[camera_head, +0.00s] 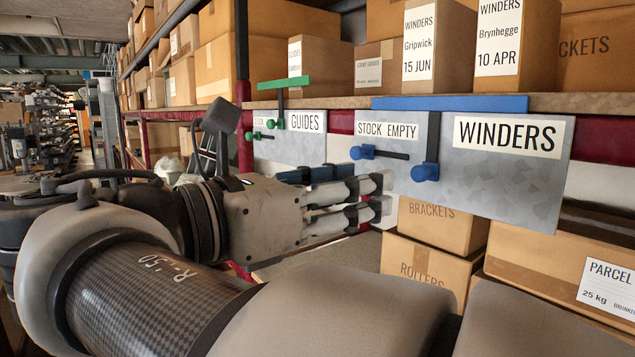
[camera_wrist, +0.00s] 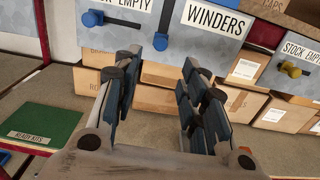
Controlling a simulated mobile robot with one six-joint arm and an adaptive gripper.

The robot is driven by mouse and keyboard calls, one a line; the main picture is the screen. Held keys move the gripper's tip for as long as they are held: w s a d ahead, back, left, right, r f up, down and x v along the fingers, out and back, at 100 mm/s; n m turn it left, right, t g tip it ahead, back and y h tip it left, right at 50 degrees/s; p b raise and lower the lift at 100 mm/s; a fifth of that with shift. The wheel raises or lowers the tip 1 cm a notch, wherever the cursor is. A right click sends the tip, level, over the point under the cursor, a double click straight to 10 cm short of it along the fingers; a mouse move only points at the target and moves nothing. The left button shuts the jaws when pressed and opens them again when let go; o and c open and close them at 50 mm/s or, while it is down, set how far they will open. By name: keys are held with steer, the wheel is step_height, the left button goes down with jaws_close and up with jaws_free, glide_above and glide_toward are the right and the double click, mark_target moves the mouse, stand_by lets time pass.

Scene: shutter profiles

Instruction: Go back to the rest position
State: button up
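My gripper (camera_head: 384,195) reaches in from the left in the head view, in front of the shelf front and below the blue knob of the STOCK EMPTY plate (camera_head: 388,128). Its two fingers stand apart with nothing between them. The wrist view shows the same open fingers (camera_wrist: 163,68), pointing at the cartons under the plates. The grey WINDERS plate (camera_head: 490,190) hangs to the right of my gripper, with a blue lever (camera_head: 432,145) on its left part. I cannot tell the gap between fingertips and plates.
Cartons (camera_head: 430,225) stand below the plates, and more boxes (camera_head: 430,45) stand on the shelf above. The GUIDES plate (camera_head: 300,135) with a green lever hangs to the left. A green READY KITS mat (camera_wrist: 45,128) lies at left in the wrist view.

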steer(key=shift+s+a, duration=0.25)
steer(key=shift+a, duration=0.05)
steer(key=s+d+f+m+g+y+b, duration=0.25)
steer(key=d+f+b, duration=0.2)
steer(key=f, duration=0.65)
steer(key=s+d+f+m+g+y+b, duration=0.15)
steer(key=d+f+m+b, duration=0.3)
steer(key=f, duration=0.65)
steer(key=s+d+f+m+g+y+b, duration=0.1)
steer(key=d+f+m+g+y+b, duration=0.3)
steer(key=f, duration=0.7)
steer(key=s+a+f+m+y+b, duration=0.1)
steer(key=s+f+m+y+b, duration=0.1)
steer(key=f, duration=0.6)
steer(key=s+a+f+m+t+y+b, duration=0.1)
steer(key=s+f+m+y+b, duration=0.1)
steer(key=s+f+m+b, duration=0.2)
steer(key=s+a+f+m+t+y+b, duration=0.1)
steer(key=s+f+m+y+b, duration=0.1)
steer(key=f+m, duration=0.6)
step_height(320, 180, down, 5)
steer(key=shift+s+r+y+b, duration=0.1)
steer(key=shift+s+y+b, duration=0.2)
steer(key=shift+s+b, duration=0.45)
